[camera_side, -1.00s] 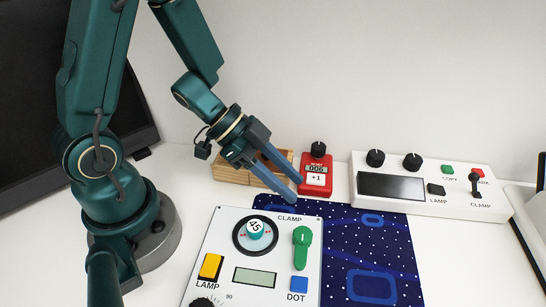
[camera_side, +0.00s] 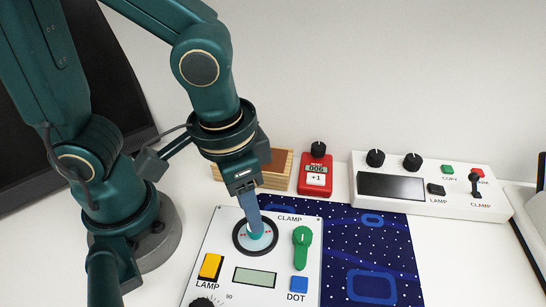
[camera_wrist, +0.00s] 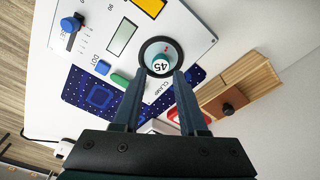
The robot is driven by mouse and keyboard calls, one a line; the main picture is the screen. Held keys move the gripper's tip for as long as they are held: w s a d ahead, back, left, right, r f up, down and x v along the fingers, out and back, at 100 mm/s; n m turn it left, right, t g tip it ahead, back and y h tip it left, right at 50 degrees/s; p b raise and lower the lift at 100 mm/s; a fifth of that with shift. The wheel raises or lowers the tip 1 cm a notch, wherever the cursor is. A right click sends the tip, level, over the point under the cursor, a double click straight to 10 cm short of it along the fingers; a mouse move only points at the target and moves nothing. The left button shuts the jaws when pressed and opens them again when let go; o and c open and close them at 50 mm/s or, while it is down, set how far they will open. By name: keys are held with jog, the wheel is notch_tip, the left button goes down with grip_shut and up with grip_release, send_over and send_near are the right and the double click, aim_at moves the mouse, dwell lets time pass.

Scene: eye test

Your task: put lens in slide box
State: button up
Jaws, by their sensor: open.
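The lens (camera_wrist: 160,66), a small teal piece with a white top marked 45, sits in the dark round clamp seat (camera_side: 239,245) on the white panel. In the side view my finger hides most of the lens. My gripper (camera_wrist: 158,76) is open and points down at the lens. In the wrist view its two fingertips are either side of the lens's near edge; I cannot tell whether they touch it. The slide box (camera_side: 281,182) is a wooden box behind the panel, partly hidden by my gripper. It also shows at the right of the wrist view (camera_wrist: 243,74).
The white panel (camera_side: 225,290) has a green clamp lever (camera_side: 302,249), a yellow lamp switch (camera_side: 210,266) and a blue dot button (camera_side: 299,284). A red counter (camera_side: 315,175) stands right of the box. A white control box (camera_side: 435,205) stands behind the blue starry mat (camera_side: 390,245).

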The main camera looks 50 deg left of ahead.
jog(key=shift+w+f, duration=0.2)
jog(key=shift+f, duration=1)
jog(key=shift+w+f, duration=0.15)
jog(key=shift+f, duration=1)
grip_shut()
